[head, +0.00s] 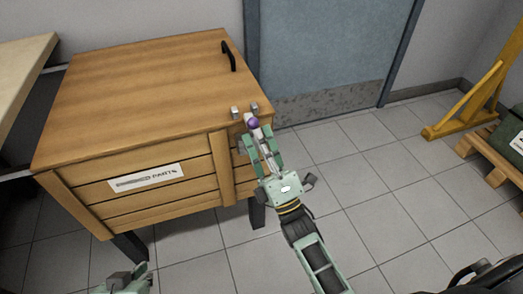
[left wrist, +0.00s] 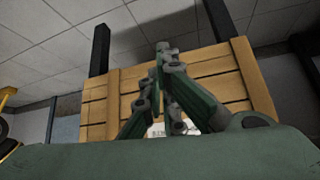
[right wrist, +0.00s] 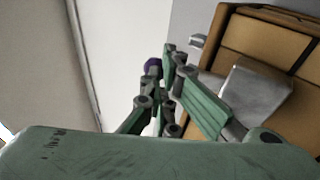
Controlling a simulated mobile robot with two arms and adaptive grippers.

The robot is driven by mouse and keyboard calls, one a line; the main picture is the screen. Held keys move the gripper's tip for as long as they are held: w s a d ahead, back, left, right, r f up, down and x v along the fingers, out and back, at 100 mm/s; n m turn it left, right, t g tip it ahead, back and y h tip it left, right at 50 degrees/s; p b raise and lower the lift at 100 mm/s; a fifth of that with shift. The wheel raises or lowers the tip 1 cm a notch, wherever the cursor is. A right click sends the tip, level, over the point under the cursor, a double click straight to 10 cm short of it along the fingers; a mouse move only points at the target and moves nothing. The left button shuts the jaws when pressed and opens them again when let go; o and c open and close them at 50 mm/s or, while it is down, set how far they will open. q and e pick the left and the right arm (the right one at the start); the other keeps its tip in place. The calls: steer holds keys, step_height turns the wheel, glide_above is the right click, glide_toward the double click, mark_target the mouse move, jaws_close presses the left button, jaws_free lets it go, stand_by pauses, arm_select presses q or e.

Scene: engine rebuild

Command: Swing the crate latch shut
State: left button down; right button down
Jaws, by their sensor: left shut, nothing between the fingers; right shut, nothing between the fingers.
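The wooden crate (head: 135,80) has its flat lid down. At its right front corner are two small metal brackets (head: 235,112) and a purple knob (head: 253,124), which I take as the latch's end. The latch's arm is mostly hidden by my right gripper (head: 258,132), which is shut and empty right at the knob. The right wrist view shows the knob (right wrist: 152,68) just left of the fingertips; contact cannot be told. A grey metal plate (right wrist: 255,95) is on the crate there. My left gripper (left wrist: 163,48) is shut and empty, low before the crate's front (left wrist: 205,85).
A black handle (head: 229,56) stands on the lid. A pale tabletop (head: 20,75) is at the left. A blue-grey door (head: 330,50) is behind, and a yellow frame (head: 480,90) with a pallet (head: 485,160) is at the right. The tiled floor (head: 385,190) between is clear.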

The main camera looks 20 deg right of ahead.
mark_target(257, 127)
arm_select(q)
steer(key=s+a+g+y+p, duration=0.1)
steer(key=s+a+g+p, duration=0.2)
steer(key=s, duration=0.5)
step_height(257, 127, down, 14)
steer(key=w+d+g+p, duration=0.1)
steer(key=g+p, duration=0.1)
steer(key=p, duration=0.2)
arm_select(e)
steer(key=w+g+p, duration=0.1)
steer(key=r+g+h+p, duration=0.1)
steer(key=w+r+m+g+p, duration=0.1)
steer(key=shift+w+r+h, duration=0.2)
steer(key=shift+w+h, duration=0.1)
arm_select(q)
steer(key=s+a+f+p, duration=0.1)
steer(key=s+f, duration=0.6)
steer(key=f, duration=0.5)
steer(key=shift+s+f+g, duration=0.2)
steer(key=shift+g, duration=0.2)
arm_select(e)
steer(key=shift+w, duration=0.15)
arm_select(q)
steer(key=shift+s+f, duration=0.1)
